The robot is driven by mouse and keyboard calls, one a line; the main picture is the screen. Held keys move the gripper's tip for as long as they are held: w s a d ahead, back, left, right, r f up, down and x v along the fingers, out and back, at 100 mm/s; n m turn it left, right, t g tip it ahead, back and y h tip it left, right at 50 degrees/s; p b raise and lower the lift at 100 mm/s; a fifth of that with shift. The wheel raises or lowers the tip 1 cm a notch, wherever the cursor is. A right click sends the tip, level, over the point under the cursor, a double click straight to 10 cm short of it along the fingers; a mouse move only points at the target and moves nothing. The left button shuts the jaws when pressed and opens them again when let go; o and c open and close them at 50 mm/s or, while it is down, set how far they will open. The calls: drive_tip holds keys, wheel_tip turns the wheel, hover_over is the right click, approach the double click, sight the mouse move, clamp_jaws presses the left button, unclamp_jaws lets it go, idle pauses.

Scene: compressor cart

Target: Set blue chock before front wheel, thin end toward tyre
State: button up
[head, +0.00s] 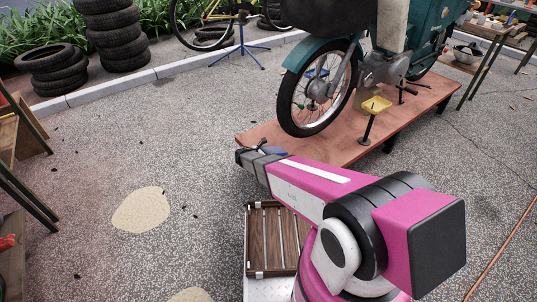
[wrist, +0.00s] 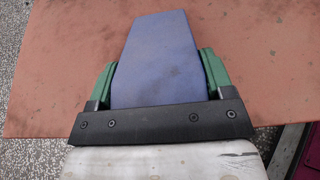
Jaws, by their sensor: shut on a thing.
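The blue chock (wrist: 158,52) is between the green fingers of my gripper (wrist: 157,78) in the wrist view, with the reddish board below it. My gripper (head: 262,149) is shut on it, over the board's near left corner in the head view. A bit of the chock (head: 276,151) shows past the jaws there. The front wheel (head: 286,105) of the teal motorbike stands on the board, beyond and right of the chock, with a gap between. I cannot tell whether the chock touches the board, nor surely which end is thin.
The reddish board (head: 390,120) is a low platform on dark feet. A yellow-topped stand (head: 376,105) is on it, right of the wheel. A slatted wooden crate (head: 259,240) is beside my arm. Open paving lies to the left.

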drive_tip(key=o, duration=1.2)
drive_tip(key=shift+f, duration=0.1)
drive_tip(key=shift+s+a+r, duration=0.15)
drive_tip(key=shift+r, duration=0.1)
drive_tip(key=v, duration=1.1)
drive_tip(key=shift+s+d+r+m+g+y, duration=1.25)
drive_tip(key=shift+s+d+r+m+y, duration=0.6)
drive_tip(key=shift+s+d+r+m, duration=1.65)
drive_tip(key=shift+s+d+r+m+g+y, duration=1.3)
drive_tip(key=shift+s+d+r+m+y, duration=1.05)
drive_tip(key=shift+d+m, duration=2.1)
drive_tip(key=shift+s+d+r+m+g+y, duration=1.35)
drive_tip(key=shift+s+d+r+m, duration=1.2)
drive_tip(key=shift+d+r+m, duration=1.4)
